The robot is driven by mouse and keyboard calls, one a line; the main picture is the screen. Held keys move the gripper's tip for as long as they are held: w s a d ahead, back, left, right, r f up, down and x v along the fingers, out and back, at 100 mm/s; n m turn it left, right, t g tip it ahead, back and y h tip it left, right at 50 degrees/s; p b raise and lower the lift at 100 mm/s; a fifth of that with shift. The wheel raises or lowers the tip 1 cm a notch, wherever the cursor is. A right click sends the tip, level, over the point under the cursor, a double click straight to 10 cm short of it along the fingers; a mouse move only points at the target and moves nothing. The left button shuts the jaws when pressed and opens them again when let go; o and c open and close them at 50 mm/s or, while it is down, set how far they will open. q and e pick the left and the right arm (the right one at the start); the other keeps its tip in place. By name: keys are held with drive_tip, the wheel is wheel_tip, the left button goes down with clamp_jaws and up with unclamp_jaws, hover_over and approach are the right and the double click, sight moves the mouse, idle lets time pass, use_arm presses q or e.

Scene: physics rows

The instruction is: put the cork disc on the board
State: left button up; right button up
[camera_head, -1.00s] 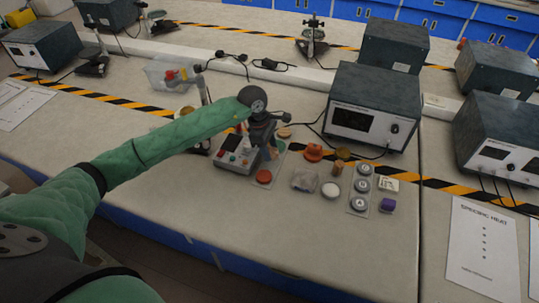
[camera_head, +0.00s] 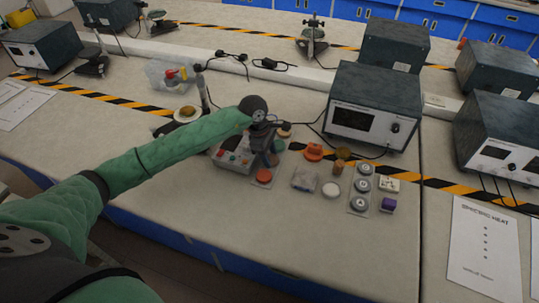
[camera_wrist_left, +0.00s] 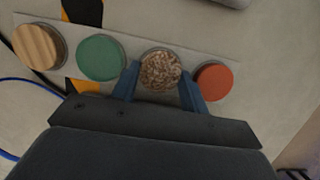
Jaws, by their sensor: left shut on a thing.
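The board is a pale grey strip (camera_wrist_left: 125,40) with a row of round discs along it. In the left wrist view a striped wooden disc (camera_wrist_left: 38,46), a green disc (camera_wrist_left: 100,57) and a red disc (camera_wrist_left: 213,80) lie along it. The speckled brown cork disc (camera_wrist_left: 160,70) is between green and red, over the strip. My left gripper (camera_wrist_left: 160,84) is shut on the cork disc, a finger at each side. I cannot tell whether the disc touches the board. In the head view the left gripper (camera_head: 270,158) covers the cork disc; the red disc (camera_head: 264,175) shows in front.
A grey device with buttons (camera_head: 232,160) stands close left of the gripper. To the right are an orange object (camera_head: 314,151), a clear box (camera_head: 304,180), a white disc (camera_head: 331,190) and a tray of metal weights (camera_head: 358,204). A large meter box (camera_head: 373,105) stands behind. The bench front is clear.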

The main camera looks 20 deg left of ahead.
use_arm(q)
drive_tip(key=o, duration=0.7)
use_arm(e)
drive_tip(key=shift+s, duration=0.1)
use_arm(q)
drive_tip(key=shift+r, duration=0.15)
drive_tip(key=v, duration=0.4)
drive_tip(key=shift+w+p, duration=0.1)
drive_tip(key=shift+p, duration=0.3)
drive_tip(key=v, duration=0.8)
drive_tip(key=shift+p, duration=0.3)
use_arm(e)
drive_tip(key=f, duration=0.2)
drive_tip(key=s+f, duration=0.1)
drive_tip(key=f, duration=0.1)
drive_tip(key=shift+d+f, duration=0.15)
drive_tip(key=shift+d, duration=0.2)
